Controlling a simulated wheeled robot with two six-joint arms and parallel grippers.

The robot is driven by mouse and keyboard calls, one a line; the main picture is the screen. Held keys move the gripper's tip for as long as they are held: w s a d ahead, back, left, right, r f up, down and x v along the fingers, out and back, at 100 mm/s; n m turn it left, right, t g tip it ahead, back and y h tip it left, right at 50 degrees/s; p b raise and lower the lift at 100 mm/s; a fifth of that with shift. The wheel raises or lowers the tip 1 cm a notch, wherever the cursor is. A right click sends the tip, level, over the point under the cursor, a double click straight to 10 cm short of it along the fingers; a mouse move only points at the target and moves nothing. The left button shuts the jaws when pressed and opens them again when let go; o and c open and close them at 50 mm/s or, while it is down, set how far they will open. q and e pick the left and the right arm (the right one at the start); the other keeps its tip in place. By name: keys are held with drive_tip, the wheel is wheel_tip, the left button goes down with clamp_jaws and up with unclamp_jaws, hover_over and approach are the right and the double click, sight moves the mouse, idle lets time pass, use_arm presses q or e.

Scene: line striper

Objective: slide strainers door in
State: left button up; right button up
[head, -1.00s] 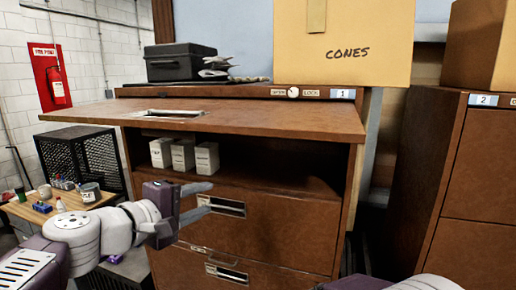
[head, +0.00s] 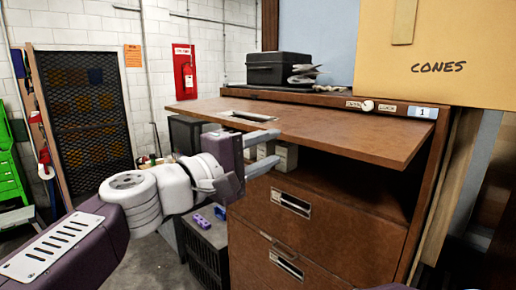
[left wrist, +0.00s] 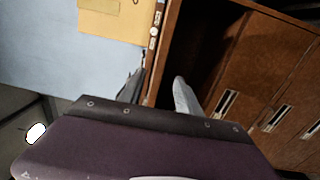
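The door (head: 330,130) is a brown panel sticking out level from the top opening of the brown cabinet (head: 320,235) labelled 1. A recessed handle slot (head: 250,117) shows in its upper face. My left gripper (head: 263,153) has its two fingers apart, one above the other, at the left part of the door's front edge. The upper finger overlaps the edge in the picture; I cannot tell whether it touches. In the left wrist view one grey finger (left wrist: 184,98) shows against the dark opening. My right gripper is out of view.
White boxes (head: 285,157) stand inside the open compartment. A black case (head: 278,68) and a CONES box (head: 437,55) sit on top of the cabinet. Closed drawers with handles (head: 291,204) are below. A dark mesh crate (head: 203,250) stands left of the cabinet.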

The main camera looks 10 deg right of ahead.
sight(292, 139)
use_arm(q)
drive_tip(key=d, duration=0.2)
drive_tip(key=d+p, duration=0.1)
drive_tip(key=shift+w+r, duration=0.25)
drive_tip(key=shift+r, duration=0.1)
drive_tip(key=w, duration=0.1)
drive_tip(key=w+d, duration=0.2)
drive_tip(key=w, duration=0.1)
drive_tip(key=shift+d+f, duration=0.2)
drive_tip(key=shift+d, duration=0.05)
drive_tip(key=shift+w+d, duration=0.1)
drive_tip(key=shift+d, duration=0.25)
drive_tip(key=shift+d+r+p, duration=0.1)
drive_tip(key=shift+d+p, duration=0.2)
drive_tip(key=shift+d, duration=0.1)
drive_tip(key=shift+a, duration=0.15)
drive_tip(key=shift+c, duration=1.2)
drive_tip(key=shift+a, duration=0.1)
clamp_jaws()
drive_tip(key=shift+w, duration=0.1)
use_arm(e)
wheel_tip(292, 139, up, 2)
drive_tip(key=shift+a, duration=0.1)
